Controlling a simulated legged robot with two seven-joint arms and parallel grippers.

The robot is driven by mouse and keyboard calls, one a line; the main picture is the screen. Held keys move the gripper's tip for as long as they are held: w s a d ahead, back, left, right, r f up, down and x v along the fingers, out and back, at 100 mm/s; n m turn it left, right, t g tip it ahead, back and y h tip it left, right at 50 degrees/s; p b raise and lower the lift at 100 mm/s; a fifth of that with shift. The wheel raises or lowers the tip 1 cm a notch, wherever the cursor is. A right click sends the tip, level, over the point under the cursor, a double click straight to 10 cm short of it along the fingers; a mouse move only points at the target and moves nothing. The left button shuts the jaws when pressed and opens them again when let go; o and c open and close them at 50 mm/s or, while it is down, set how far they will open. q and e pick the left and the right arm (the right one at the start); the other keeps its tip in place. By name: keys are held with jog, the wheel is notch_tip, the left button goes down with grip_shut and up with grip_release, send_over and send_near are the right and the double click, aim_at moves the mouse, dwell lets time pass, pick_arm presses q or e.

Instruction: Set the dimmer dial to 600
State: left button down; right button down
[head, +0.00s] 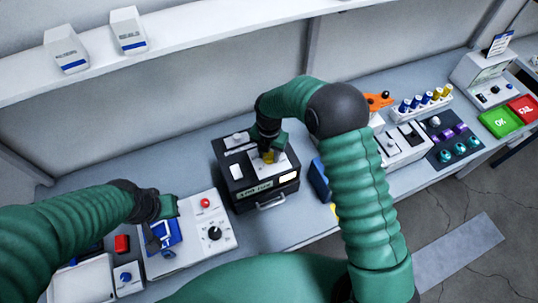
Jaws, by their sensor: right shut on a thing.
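A black round dial (214,233) with scale marks around it sits on the white panel (190,262) at the lower left. It looks like the dimmer dial, but its label and setting are too small to read. My left gripper (160,240) hangs over the blue part of that panel, left of the dial and apart from it. I cannot tell whether its fingers are open. My right gripper and wrist partly hide the box top.
A red button (205,203) is above the dial. A small box with a blue knob (126,277) and a white tray (80,283) stand at lower left. Vials in a rack (425,102), a dark knob panel (455,143) and green and red pads (501,122) are at right.

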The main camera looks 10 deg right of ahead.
jog(key=m+b, duration=0.1)
jog(key=m, duration=0.2)
jog(key=shift+m, duration=0.3)
jog(key=m+b, duration=0.1)
jog(key=m, duration=0.3)
jog(key=shift+m, duration=0.3)
jog(key=m+b, duration=0.1)
jog(key=m, duration=0.3)
jog(key=m+b, duration=0.1)
jog(key=m, duration=0.4)
jog(key=shift+w, duration=0.1)
jog(key=m, duration=0.3)
jog(key=shift+m+b, duration=0.3)
jog(key=shift+b, duration=0.05)
jog(key=m, duration=0.3)
jog(key=shift+r+m, duration=0.1)
jog(key=shift+m, duration=0.3)
jog(key=m, duration=0.6)
jog(key=shift+m, duration=0.4)
